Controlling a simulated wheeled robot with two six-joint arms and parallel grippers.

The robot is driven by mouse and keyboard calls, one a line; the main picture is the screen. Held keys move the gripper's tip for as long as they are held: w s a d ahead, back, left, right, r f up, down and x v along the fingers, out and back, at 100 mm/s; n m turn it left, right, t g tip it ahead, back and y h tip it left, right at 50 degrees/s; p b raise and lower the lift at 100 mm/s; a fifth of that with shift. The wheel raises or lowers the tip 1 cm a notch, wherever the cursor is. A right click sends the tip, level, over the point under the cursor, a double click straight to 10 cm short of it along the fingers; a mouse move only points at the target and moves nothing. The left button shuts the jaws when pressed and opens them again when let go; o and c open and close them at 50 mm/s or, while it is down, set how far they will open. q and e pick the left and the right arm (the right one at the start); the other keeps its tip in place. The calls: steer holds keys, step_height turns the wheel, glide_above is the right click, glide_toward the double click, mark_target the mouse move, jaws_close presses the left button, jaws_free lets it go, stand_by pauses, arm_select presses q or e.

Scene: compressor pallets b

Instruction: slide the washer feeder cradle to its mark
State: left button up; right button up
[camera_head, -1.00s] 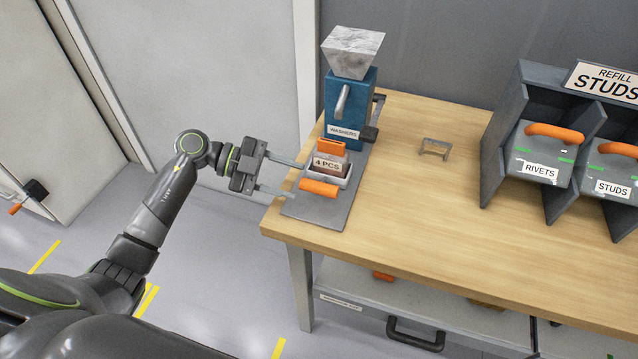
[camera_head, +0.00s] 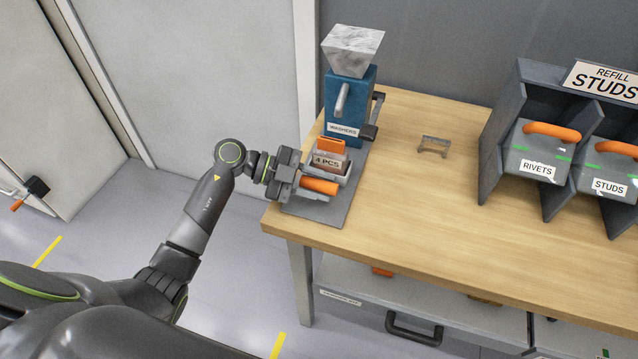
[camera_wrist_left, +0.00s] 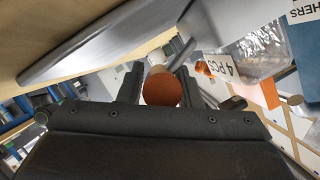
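The washer feeder (camera_head: 349,105) is a blue body with a pale hopper, on a grey base plate (camera_head: 333,208) at the bench's left end. Its cradle (camera_head: 343,174) stands on the plate in front of the feeder, with a "4 PCS" label and an orange handle (camera_head: 320,186) at the front. My left gripper (camera_head: 300,183) is at the handle from the left. In the left wrist view the round orange handle end (camera_wrist_left: 162,90) sits between the two fingers, which look spread around it. The fingers are partly hidden in the head view. The mark cannot be made out. My right gripper is not in view.
A small metal bracket (camera_head: 434,146) lies on the wooden bench (camera_head: 400,220). A grey rack with rivets (camera_head: 538,155) and studs (camera_head: 612,175) bins stands at the right. The bench between is mostly clear. A drawer handle (camera_head: 414,331) shows below.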

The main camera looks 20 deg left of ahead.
mark_target(326, 170)
arm_select(q)
jaws_close()
steer(key=shift+w+d+b, duration=0.1)
steer(key=shift+w+b, duration=0.5)
steer(key=shift+w, duration=1.7)
steer(key=shift+o, duration=2.1)
jaws_free()
